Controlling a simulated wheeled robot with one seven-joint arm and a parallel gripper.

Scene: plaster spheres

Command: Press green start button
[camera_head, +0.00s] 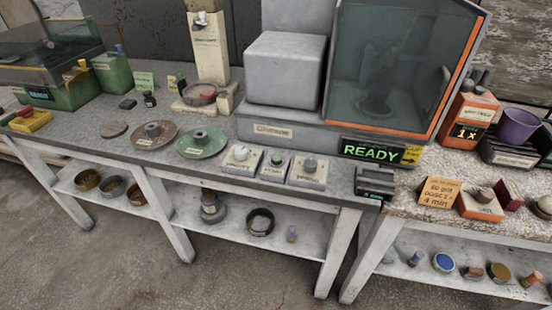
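A small green button (276,160) sits on top of a white labelled box (272,173), near the front edge of the grey bench. It is the middle one of three such boxes. The left box (240,163) has a pale round knob, and the right box (308,176) has a grey knob. Their labels are too small to read. Behind them stands a grey machine (285,70) with an orange-framed glass door. Its display (370,150) reads READY in green. My gripper is not in view.
Green (203,143) and brown (155,134) round plates lie left of the boxes. A dark slotted block (374,183) stands to their right at the bench corner. An orange sign (438,191) and several small things stand on the right table. Open floor lies in front.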

